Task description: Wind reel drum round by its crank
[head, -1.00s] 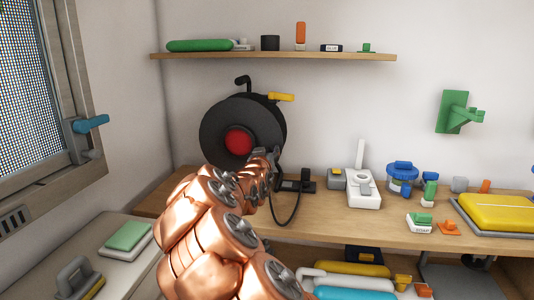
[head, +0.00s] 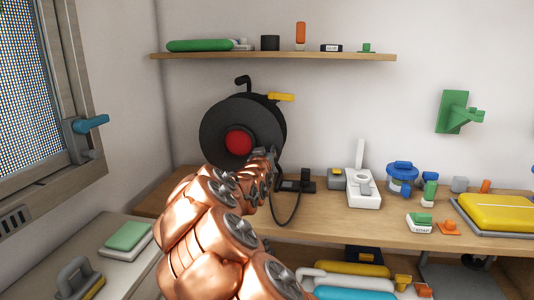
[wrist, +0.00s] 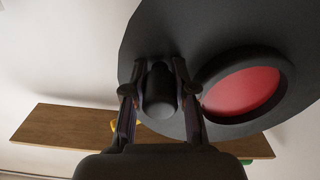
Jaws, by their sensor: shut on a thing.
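The reel drum (head: 220,127) is a black disc with a red hub (head: 238,142), standing on the wooden bench against the back wall. In the wrist view, the drum's dark face (wrist: 185,30) and red hub (wrist: 243,92) fill the upper right. My gripper (wrist: 160,80) is shut on the dark crank knob (wrist: 159,95), one finger on each side of it, beside the hub. In the head view, my gripper (head: 264,156) is at the drum's lower right edge, and the crank knob is hidden there. A yellow handle (head: 281,97) juts from the reel's upper right.
A wooden shelf (head: 270,57) with several small items hangs above the reel. A black cable (head: 288,222) loops over the bench front. A window (head: 40,95) is at left.

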